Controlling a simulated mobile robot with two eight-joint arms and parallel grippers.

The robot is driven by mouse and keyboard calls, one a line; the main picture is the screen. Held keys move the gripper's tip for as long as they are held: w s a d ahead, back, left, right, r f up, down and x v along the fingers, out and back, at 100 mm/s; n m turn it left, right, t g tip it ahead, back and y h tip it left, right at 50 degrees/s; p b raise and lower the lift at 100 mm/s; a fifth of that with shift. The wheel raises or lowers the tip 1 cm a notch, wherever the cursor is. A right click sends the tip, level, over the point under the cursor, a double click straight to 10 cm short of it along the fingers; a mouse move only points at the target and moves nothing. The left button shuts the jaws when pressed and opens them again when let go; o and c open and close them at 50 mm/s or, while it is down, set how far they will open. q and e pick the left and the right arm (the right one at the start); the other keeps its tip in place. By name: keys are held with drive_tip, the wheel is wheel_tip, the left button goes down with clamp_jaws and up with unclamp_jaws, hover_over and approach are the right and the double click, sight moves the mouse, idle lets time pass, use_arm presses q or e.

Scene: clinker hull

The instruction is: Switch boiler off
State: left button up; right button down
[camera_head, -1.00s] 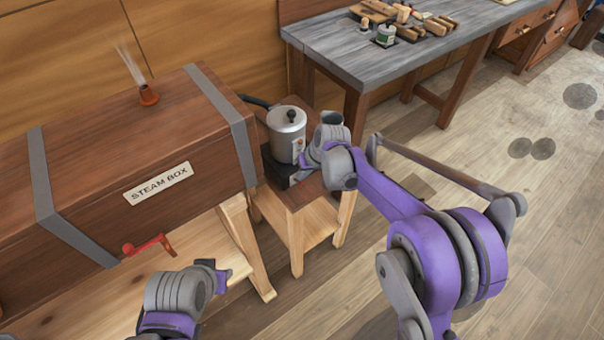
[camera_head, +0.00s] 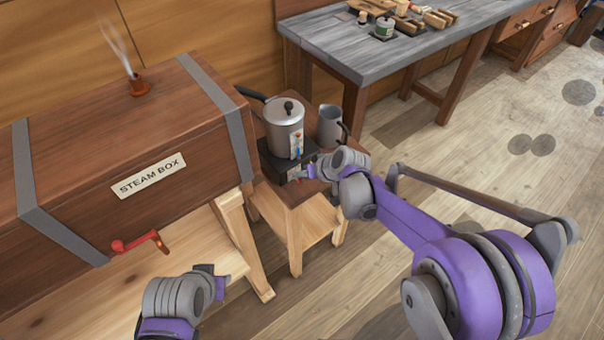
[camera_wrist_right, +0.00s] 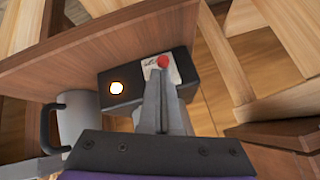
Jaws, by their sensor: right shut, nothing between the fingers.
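The boiler (camera_head: 284,130) is a silver lidded pot on a black base (camera_head: 280,163), standing on a small wooden stand. In the right wrist view the black base (camera_wrist_right: 138,88) has a glowing lamp (camera_wrist_right: 116,87) and a red-knobbed switch (camera_wrist_right: 163,62) on a pale plate. My right gripper (camera_head: 307,173) is at the front right of the base. In the right wrist view its fingers (camera_wrist_right: 163,75) are shut and empty, with the tips right by the red knob; whether they touch it I cannot tell. My left gripper (camera_head: 220,284) is low at the left, its jaws unclear.
A grey jug (camera_head: 331,125) stands on the stand (camera_head: 292,205) right of the boiler. The wooden steam box (camera_head: 120,150), with a red handle (camera_head: 140,243) and a steaming vent (camera_head: 138,86), is at the left. A grey-topped workbench (camera_head: 385,55) stands behind. The floor at right is clear.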

drive_tip(key=shift+s+d+f+t+y+b, duration=0.15)
drive_tip(key=shift+f+t+y+b, duration=0.2)
drive_tip(key=shift+t+b, duration=0.2)
drive_tip(key=shift+s+d+f+t+y+b, duration=0.1)
drive_tip(key=shift+s+f+t+y+b, duration=0.05)
drive_tip(key=shift+f+t+y+b, duration=0.3)
drive_tip(key=shift+s+f+b, duration=0.1)
drive_tip(key=shift+f+b, duration=0.05)
drive_tip(key=shift+b, duration=0.25)
drive_tip(key=shift+w+a+r+p, duration=0.3)
drive_tip(key=shift+w+a+r, duration=0.15)
drive_tip(key=shift+w, duration=0.15)
drive_tip(key=shift+s+d+r, duration=0.1)
